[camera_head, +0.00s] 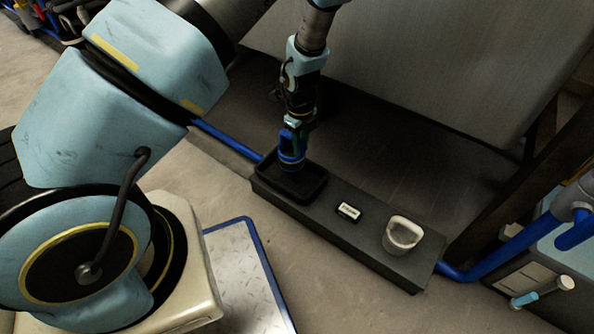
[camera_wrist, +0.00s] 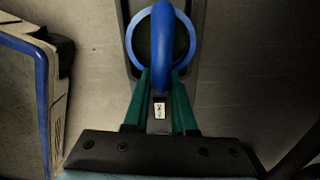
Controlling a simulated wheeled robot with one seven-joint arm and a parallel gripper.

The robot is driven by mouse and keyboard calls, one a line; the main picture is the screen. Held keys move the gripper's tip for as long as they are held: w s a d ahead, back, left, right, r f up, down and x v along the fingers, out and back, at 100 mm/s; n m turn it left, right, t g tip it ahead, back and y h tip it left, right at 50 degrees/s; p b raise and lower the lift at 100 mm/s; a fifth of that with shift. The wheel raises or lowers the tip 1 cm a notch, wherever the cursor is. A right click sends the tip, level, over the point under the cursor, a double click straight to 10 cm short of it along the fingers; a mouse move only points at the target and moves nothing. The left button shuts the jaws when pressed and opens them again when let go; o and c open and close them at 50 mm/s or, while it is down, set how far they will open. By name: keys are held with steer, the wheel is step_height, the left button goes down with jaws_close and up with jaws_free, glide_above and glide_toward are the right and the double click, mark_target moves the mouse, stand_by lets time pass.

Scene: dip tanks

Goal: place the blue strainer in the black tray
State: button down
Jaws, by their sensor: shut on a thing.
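The blue strainer (camera_head: 292,157) is at my gripper (camera_head: 293,128) in the head view, over the black tray (camera_head: 317,190). In the wrist view the strainer shows as a blue ring (camera_wrist: 130,44) with a dark middle and a blue handle arching over it. The green fingers of my gripper (camera_wrist: 163,82) are shut on the handle. The dark tray (camera_wrist: 122,12) shows behind the ring. The strainer hides part of the tray, and I cannot tell whether its underside touches the tray floor.
The tray sits at the left end of a narrow dark ledge (camera_head: 330,228). A small black block with a white label (camera_head: 348,211) and a pale handled cup (camera_head: 402,236) stand farther right on it. A large grey tank (camera_head: 430,60) rises behind. A blue pipe (camera_head: 500,255) runs past the right end.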

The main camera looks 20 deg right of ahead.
mark_target(300, 167)
step_height(300, 167, down, 8)
steer(key=b, duration=0.3)
steer(key=shift+r+b, duration=0.1)
steer(key=shift+b, duration=0.3)
steer(key=shift+r, duration=0.1)
steer(key=c, duration=0.7)
jaws_free()
